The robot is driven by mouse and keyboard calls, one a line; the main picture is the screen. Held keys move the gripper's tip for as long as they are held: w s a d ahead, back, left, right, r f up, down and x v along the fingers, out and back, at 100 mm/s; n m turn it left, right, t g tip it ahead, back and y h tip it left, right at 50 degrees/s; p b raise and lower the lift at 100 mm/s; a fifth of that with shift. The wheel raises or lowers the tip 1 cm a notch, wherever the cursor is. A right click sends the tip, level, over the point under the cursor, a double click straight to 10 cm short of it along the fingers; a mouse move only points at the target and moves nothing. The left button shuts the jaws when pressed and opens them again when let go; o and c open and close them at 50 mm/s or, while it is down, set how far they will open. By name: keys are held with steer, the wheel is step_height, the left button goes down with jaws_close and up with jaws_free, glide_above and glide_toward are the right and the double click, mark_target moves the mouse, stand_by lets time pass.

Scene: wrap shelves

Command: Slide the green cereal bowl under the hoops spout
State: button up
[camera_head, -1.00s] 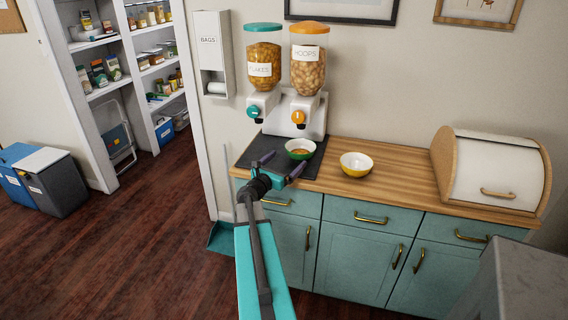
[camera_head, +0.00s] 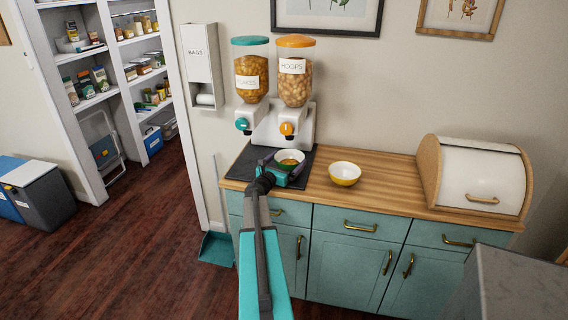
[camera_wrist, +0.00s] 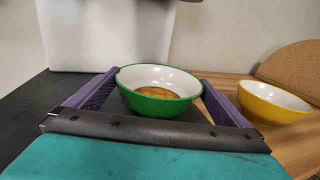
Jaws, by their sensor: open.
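The green cereal bowl (camera_head: 290,156) stands upright on the dark mat below the dispenser, with some brownish contents inside. In the wrist view the green bowl (camera_wrist: 158,88) sits between the two purple fingers of my gripper (camera_wrist: 160,88). My gripper (camera_head: 284,166) is open around the bowl in the head view; the right finger looks close to the bowl, but I cannot tell whether it touches. The hoops spout, with an orange knob (camera_head: 287,128), is just above and behind the bowl. The hoops hopper (camera_head: 294,80) has an orange lid.
A yellow bowl (camera_head: 344,174) stands on the wooden counter (camera_head: 385,195) to the right. The flakes hopper (camera_head: 250,80) with a teal knob is left of hoops. A bread bin (camera_head: 478,180) stands at the far right. The counter between yellow bowl and bin is clear.

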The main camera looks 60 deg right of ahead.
steer(key=shift+d, duration=1.15)
steer(key=c, duration=0.8)
steer(key=shift+s+a, duration=0.1)
steer(key=shift+a, duration=0.45)
steer(key=shift+s+a+b, duration=0.35)
steer(key=shift+a, duration=0.45)
steer(key=shift+s+a, duration=0.1)
steer(key=shift+s, duration=0.1)
